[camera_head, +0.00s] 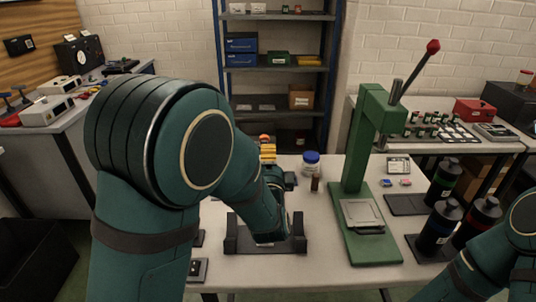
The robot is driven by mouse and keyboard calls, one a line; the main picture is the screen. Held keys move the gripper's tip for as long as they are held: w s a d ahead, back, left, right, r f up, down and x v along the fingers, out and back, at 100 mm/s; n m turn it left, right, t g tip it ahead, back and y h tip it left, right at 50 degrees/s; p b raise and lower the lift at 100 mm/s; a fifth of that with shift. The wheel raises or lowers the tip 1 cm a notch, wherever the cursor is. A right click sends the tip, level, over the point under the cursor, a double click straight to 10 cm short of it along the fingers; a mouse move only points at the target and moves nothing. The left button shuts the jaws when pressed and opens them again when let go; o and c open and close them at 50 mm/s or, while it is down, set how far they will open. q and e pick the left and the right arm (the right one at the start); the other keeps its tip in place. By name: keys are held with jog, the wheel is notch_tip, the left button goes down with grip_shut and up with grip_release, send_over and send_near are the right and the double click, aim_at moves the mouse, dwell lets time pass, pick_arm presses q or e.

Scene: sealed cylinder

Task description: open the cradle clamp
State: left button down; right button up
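The black cradle (236,243) lies near the front edge of the white table, with an upright end post at each side. My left arm reaches over it, and its wrist hides the middle of the cradle. The clamp cannot be made out behind my arm. My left gripper (275,178) shows only as a small dark part just beyond the wrist, above the table behind the cradle. Its fingers are mostly hidden, so I cannot tell whether they are open or hold anything. My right arm enters at the bottom right; its gripper is outside the view.
A green lever press (358,215) stands right of the cradle. Several dark bottles (437,228) stand at the table's right side. A blue-and-white jar (311,163), a small brown bottle (315,183) and a yellow-banded object (268,153) stand behind the cradle. Bare tabletop lies between cradle and press.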

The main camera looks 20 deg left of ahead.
pick_arm(q)
jog(key=w+p, duration=0.1)
jog(key=p, duration=0.1)
jog(key=w+g+p, duration=0.1)
jog(key=p, duration=0.1)
jog(key=w+a+g+p, duration=0.1)
jog(key=p, duration=0.1)
jog(key=shift+w+r+h+p, duration=0.3)
jog(key=shift+w+r+p, duration=0.05)
jog(key=shift+w+r, duration=0.05)
